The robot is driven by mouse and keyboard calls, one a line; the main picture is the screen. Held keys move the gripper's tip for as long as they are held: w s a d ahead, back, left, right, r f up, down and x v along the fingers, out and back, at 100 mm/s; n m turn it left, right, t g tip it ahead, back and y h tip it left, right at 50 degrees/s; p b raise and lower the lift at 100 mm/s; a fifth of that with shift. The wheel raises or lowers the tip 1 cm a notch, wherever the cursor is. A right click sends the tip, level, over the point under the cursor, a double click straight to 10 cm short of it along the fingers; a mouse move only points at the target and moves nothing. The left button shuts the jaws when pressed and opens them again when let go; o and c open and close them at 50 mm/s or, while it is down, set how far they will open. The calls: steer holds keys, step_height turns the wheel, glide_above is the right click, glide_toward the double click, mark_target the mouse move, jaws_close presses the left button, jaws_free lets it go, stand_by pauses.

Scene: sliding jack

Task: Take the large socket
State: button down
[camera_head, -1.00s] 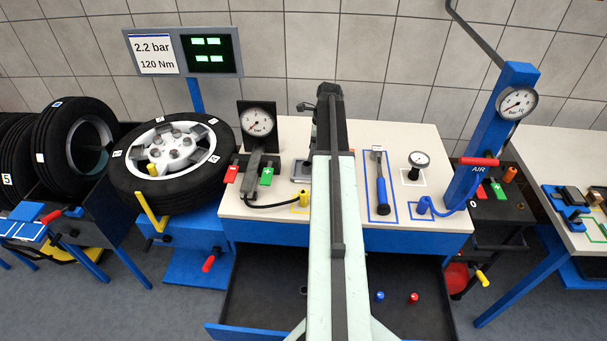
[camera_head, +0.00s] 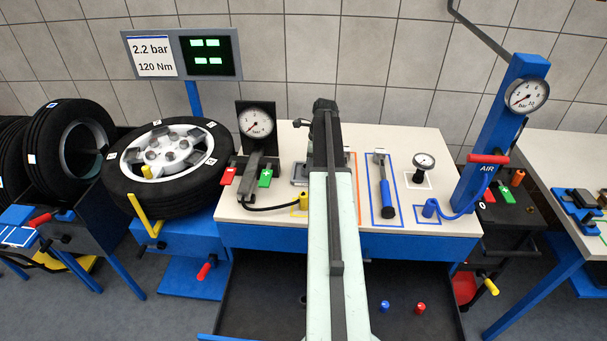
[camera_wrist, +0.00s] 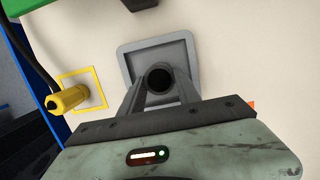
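The large socket (camera_wrist: 159,79) is a dark round piece with a black hole, standing within a grey square tray (camera_wrist: 131,56) in the wrist view. My gripper (camera_wrist: 160,86) points down at it, with one grey finger on each side of it. I cannot tell whether the fingers touch it. In the head view my arm and gripper (camera_head: 324,150) hide the socket, and only the left part of the grey tray (camera_head: 299,172) shows.
A yellow plug (camera_wrist: 67,99) lies left of my gripper in a yellow outline. A pressure gauge (camera_head: 256,123) stands behind left on the white bench (camera_head: 345,218). A blue-handled wrench (camera_head: 385,188) lies to the right. An open dark drawer (camera_head: 270,290) juts out below.

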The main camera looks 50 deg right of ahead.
steer(key=shift+w+r+p, duration=0.1)
steer(key=shift+r+p, duration=2.45)
steer(key=shift+r, duration=0.05)
